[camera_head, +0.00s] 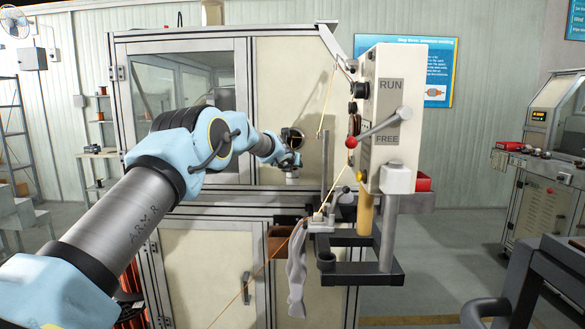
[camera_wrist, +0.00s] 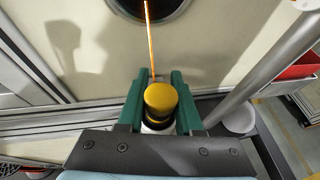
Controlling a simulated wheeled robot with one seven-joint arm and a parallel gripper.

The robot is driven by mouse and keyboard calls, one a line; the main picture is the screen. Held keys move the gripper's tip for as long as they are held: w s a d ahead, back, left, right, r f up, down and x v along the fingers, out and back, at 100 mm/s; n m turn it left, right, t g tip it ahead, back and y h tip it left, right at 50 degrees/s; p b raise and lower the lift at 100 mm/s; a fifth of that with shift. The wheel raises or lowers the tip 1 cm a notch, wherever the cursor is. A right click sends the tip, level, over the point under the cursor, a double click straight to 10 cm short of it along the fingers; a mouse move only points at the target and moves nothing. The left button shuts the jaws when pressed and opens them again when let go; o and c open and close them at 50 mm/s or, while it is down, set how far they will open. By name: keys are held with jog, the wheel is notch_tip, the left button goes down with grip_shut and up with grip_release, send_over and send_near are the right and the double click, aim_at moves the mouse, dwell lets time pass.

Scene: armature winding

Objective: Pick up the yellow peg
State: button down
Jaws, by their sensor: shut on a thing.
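My gripper (camera_wrist: 157,98) is shut on a yellow-topped piece (camera_wrist: 160,98), its green fingers on either side. The piece has a rounded yellow top, a dark band and a pale lower part. In the head view, my gripper (camera_head: 291,165) is in front of the cabinet's pale panel, and a pale part of the held piece shows below it. A separate yellow upright cylinder (camera_head: 365,214) stands in the dark bracket under the RUN/FREE box. I cannot tell for certain which of the two is the yellow peg.
An orange wire (camera_wrist: 149,40) runs from a dark round opening (camera_wrist: 150,8) towards the held piece. The RUN/FREE box (camera_head: 392,115) with its red-knobbed lever (camera_head: 378,128) stands to the right. The dark bracket (camera_head: 360,279) has an empty-looking cup (camera_head: 326,257). A grey cloth (camera_head: 297,270) hangs below.

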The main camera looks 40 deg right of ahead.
dwell(0.3)
notch_tip(320, 180, up, 10)
jog(key=p, duration=0.2)
jog(key=shift+p, duration=0.4)
jog(key=c, duration=1.2)
grip_release()
grip_shut()
